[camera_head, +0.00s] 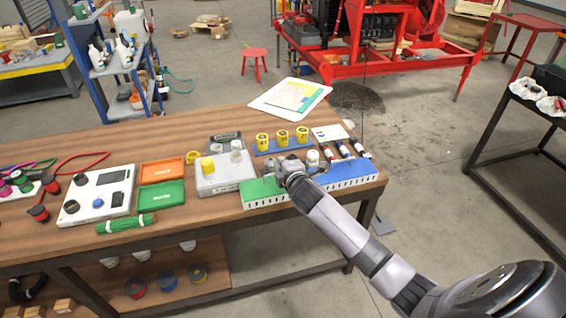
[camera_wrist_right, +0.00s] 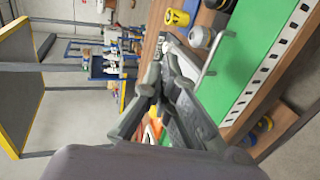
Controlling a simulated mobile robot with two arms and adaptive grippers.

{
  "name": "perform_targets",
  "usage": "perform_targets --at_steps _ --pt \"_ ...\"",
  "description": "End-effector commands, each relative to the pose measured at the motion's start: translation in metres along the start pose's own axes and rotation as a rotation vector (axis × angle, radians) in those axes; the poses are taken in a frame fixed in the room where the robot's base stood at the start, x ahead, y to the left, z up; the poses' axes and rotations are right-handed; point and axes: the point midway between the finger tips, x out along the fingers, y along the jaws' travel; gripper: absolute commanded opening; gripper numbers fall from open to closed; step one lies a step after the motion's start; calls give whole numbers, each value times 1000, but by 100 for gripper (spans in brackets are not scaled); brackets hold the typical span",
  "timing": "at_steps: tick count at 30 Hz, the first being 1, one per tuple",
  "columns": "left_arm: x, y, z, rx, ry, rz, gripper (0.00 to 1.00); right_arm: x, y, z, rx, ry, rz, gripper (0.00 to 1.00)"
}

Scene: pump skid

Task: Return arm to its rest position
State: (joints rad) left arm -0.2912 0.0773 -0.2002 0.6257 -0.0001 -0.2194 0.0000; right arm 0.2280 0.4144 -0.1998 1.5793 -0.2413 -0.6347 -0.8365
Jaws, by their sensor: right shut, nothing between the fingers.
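My right arm (camera_head: 345,232) comes in from the lower right of the head view and reaches over the front edge of the wooden table (camera_head: 120,244). My right gripper (camera_head: 272,165) is above the green and blue rack near the table's right end. In the right wrist view my right gripper (camera_wrist_right: 160,72) has its fingers together with nothing between them. The green part (camera_wrist_right: 262,60) of the rack is close beside it there. My left gripper is in neither view.
Yellow-capped items (camera_head: 282,138) stand behind the rack. An orange tray (camera_head: 161,170) and a green tray (camera_head: 162,194) lie to the left, with a white device (camera_head: 97,194) beyond. A tablet-like board (camera_head: 290,98) lies at the back.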

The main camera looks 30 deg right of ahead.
Motion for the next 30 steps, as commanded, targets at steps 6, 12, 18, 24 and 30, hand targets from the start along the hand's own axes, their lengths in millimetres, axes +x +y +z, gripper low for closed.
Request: perform_targets --at_steps 6,12,18,24,30 --pt "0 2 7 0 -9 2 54 -8 5 0 -1 1 -1 0" --pt "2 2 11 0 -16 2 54 -6 -9 0 13 0 -22 0" --pt "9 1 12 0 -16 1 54 -1 -117 4 145 -10 -176 0" --pt "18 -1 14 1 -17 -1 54 -23 -271 9 346 -62 -388 0" --pt "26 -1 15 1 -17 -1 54 -78 -415 13 539 -155 -586 0"
